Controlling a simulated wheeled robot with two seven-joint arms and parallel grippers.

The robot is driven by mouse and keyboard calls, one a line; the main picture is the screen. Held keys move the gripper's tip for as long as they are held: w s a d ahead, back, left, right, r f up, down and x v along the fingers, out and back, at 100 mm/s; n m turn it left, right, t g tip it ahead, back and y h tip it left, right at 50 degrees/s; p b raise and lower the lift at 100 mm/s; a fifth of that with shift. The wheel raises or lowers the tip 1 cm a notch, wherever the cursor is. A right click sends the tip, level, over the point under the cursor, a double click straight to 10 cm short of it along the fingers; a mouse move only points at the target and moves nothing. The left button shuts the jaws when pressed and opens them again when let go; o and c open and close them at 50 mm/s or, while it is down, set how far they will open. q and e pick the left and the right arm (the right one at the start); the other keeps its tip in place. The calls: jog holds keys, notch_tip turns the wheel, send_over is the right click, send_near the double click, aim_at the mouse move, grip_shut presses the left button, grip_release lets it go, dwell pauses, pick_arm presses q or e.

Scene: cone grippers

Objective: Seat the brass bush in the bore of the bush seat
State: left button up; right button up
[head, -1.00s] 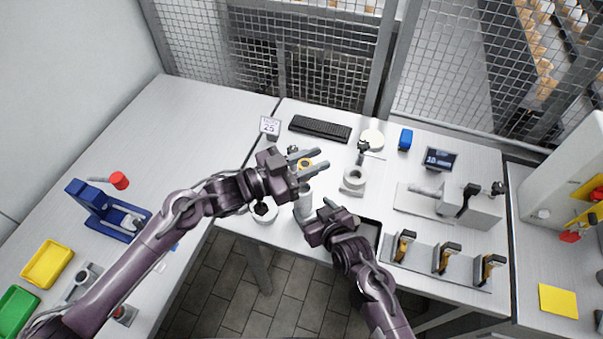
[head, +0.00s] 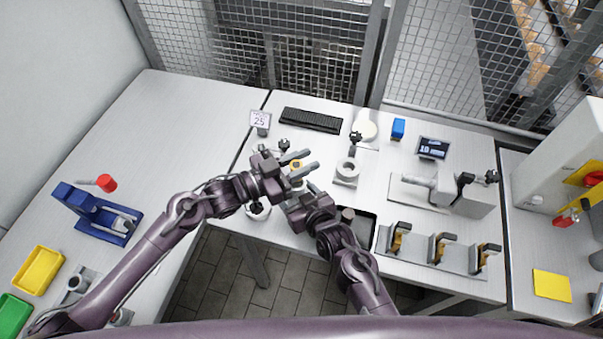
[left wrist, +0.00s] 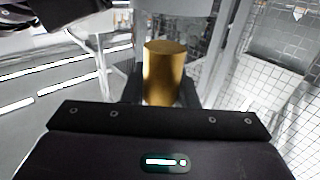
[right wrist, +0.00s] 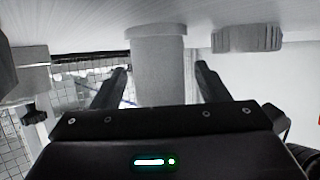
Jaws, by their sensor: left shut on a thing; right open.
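The brass bush (left wrist: 163,75) is held upright between the fingers of my left gripper (head: 311,160). Its yellow end (head: 295,164) shows between those fingers in the head view, above the table. A pale block with a ring-shaped top (head: 346,171), apparently the bush seat, stands to the right of the left gripper, apart from it. My right gripper (right wrist: 160,80) is open. A grey cylinder (right wrist: 158,62) shows between its fingers in the right wrist view; I cannot tell whether they touch it. In the head view the arms mostly hide this cylinder.
A dark tray (head: 367,217) lies right of my right arm. A rack with several yellow-and-black tools (head: 437,247) and a grey bench device (head: 466,194) stand further right. A keyboard (head: 311,120) lies behind. The left table is clear around its middle.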

pick_arm(q)
jog(key=shift+f, duration=2.15)
jog(key=o, duration=1)
